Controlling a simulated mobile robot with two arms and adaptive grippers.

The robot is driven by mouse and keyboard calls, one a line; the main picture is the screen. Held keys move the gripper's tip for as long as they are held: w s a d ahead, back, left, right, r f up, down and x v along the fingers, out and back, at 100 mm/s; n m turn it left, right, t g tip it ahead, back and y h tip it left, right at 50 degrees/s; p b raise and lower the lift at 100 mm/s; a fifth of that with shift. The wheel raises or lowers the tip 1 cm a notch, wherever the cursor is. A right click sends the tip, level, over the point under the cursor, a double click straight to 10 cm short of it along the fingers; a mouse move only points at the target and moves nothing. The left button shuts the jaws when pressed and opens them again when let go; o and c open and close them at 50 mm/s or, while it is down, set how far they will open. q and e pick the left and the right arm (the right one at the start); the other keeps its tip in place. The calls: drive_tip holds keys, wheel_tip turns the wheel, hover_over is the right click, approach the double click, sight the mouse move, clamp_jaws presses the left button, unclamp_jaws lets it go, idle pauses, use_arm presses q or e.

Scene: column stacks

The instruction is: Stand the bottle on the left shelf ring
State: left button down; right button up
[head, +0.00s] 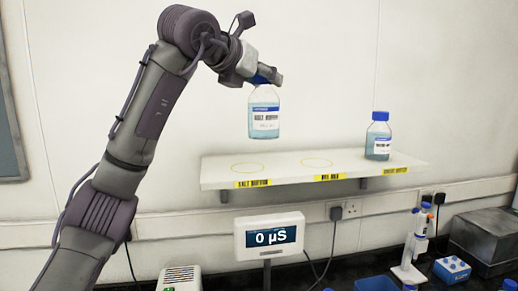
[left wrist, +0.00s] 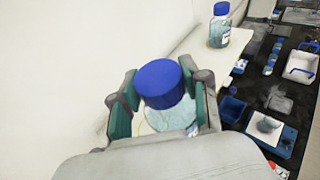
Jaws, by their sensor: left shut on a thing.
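My left gripper (head: 264,76) is shut on the blue cap of a clear bottle (head: 264,115) with pale blue liquid and a white label. The bottle hangs upright in the air above the left part of the white shelf (head: 290,170). In the left wrist view the blue cap (left wrist: 158,82) sits between the two fingers. The left shelf ring (head: 248,169), a thin yellow outline above a yellow label, lies bare on the shelf, below and a little left of the bottle. My right gripper is not in view.
A second blue-capped bottle (head: 378,137) stands at the shelf's right end. The middle ring (head: 317,163) is empty. A display reading 0 µS (head: 269,237) is below the shelf. A pipette stand (head: 412,248) and a blue box (head: 452,269) are on the dark bench.

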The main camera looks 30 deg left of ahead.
use_arm(q)
drive_tip(key=w+a+f+p, duration=0.5)
drive_tip(key=a+f+p, duration=0.1)
drive_tip(key=f, duration=0.3)
drive_tip(key=shift+w+a+f, duration=0.25)
drive_tip(key=shift+w+a, duration=0.05)
drive_tip(key=shift+a, duration=0.35)
drive_tip(key=c, duration=0.8)
unclamp_jaws()
drive_tip(key=shift+d, duration=0.1)
drive_tip(key=shift+o, duration=1.2)
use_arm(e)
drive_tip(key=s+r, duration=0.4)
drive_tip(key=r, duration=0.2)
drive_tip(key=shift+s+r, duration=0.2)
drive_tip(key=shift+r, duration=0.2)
use_arm(q)
drive_tip(key=shift+s, duration=0.15)
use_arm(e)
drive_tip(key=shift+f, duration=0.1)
